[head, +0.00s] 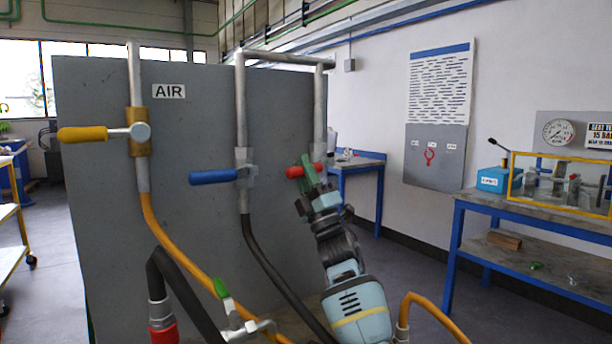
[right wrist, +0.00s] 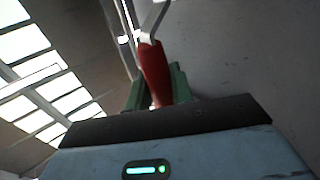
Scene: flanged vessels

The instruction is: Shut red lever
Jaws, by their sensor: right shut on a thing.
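The red lever (head: 296,171) is on the rightmost pipe in front of the grey panel (head: 95,220), and its handle lies roughly level in the head view. My right gripper (head: 308,170) is at this lever, its green fingers shut on the handle. In the right wrist view the red lever (right wrist: 154,70) stands between the green fingers (right wrist: 160,92), with its metal arm running up from it. The valve body behind the lever is partly hidden by my gripper. My left gripper is not in view.
A blue lever (head: 213,177) on the middle pipe and a yellow lever (head: 82,134) on the left pipe are close by. A green-handled valve (head: 221,289) and hoses are below. A blue-framed workbench (head: 540,220) stands at the right.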

